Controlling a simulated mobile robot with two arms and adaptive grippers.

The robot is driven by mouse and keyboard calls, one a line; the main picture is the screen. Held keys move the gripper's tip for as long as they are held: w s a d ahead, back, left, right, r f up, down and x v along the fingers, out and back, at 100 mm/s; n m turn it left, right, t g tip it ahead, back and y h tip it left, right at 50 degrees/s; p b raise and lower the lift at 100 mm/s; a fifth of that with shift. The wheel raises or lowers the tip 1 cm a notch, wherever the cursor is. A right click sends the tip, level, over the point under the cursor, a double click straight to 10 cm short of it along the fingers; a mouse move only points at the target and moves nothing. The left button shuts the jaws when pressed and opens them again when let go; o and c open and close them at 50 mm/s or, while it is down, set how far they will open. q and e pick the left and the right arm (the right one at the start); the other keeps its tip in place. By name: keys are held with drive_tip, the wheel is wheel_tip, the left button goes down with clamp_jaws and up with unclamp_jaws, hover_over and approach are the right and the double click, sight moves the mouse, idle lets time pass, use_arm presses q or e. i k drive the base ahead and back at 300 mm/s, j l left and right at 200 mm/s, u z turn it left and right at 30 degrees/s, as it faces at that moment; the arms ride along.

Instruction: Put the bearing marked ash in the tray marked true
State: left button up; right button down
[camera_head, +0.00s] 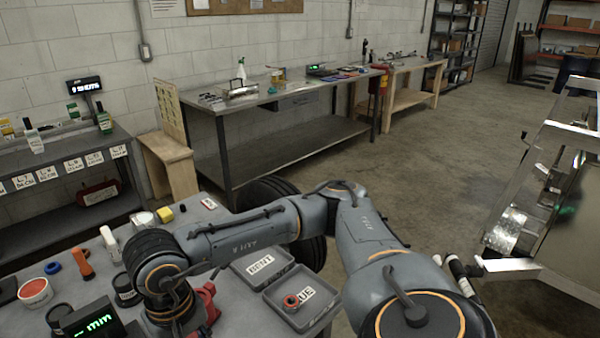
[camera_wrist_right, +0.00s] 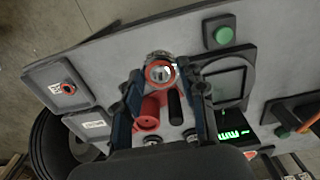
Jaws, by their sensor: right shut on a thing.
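My right gripper (camera_wrist_right: 163,76) points down over the bench. It is shut on a bearing (camera_wrist_right: 161,65), a metal ring with an orange-red face, between its fingertips. No ash mark is readable on it. In the head view my right arm hides most of the gripper and the held bearing. The tray marked true (camera_head: 324,319) is a grey box at the bench's right end, apart from the gripper. It holds a small red-orange ring (camera_head: 291,302); both also show in the wrist view, the tray (camera_wrist_right: 30,78) at the left. My left gripper is not in view.
The tray marked bent (camera_head: 241,272) adjoins the true tray. A green-lit display (camera_head: 90,322), an orange tool (camera_head: 82,262), a blue ring (camera_head: 53,267) and a red-topped tub (camera_head: 35,291) crowd the bench's left.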

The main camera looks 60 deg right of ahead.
sight(309, 291)
drive_tip(key=i+z, duration=0.25)
drive_tip(key=i, duration=0.3)
drive_tip(key=z, duration=1.2)
